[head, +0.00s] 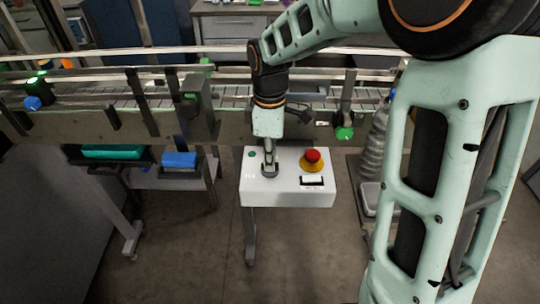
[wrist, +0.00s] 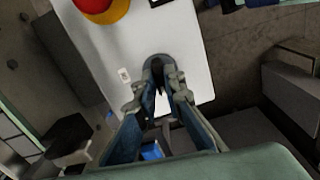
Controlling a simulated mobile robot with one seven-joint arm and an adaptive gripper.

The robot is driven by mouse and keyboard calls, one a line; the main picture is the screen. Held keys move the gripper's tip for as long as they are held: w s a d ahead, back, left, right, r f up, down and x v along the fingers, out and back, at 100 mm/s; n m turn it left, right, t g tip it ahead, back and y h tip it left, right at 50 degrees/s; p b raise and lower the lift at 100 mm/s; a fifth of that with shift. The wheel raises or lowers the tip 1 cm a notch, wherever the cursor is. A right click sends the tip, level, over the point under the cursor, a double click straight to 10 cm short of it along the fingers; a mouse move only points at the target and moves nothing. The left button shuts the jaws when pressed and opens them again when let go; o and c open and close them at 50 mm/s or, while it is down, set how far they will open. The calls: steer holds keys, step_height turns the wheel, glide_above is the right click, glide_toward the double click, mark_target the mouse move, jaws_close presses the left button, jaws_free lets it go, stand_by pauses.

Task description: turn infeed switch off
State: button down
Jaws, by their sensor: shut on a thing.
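The infeed switch (head: 269,169) is a dark rotary knob on the top face of a white control box (head: 288,197). My gripper (head: 268,158) reaches down onto it from above, and its fingertips hide most of the knob. In the wrist view my gripper (wrist: 162,88) has its two fingers closed around the dark switch (wrist: 158,62) on the white panel. Which way the knob points cannot be told.
A red emergency button on a yellow base (head: 312,160) stands right of the switch. A small green button (head: 252,154) is on the left, and a black-and-white label plate (head: 312,181) lies in front. A conveyor (head: 150,97) runs behind the box.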

steer(key=shift+n, duration=0.6)
steer(key=c, duration=2)
jaws_free()
steer(key=shift+r, duration=0.15)
step_height(320, 180, up, 12)
steer(key=shift+f, duration=0.1)
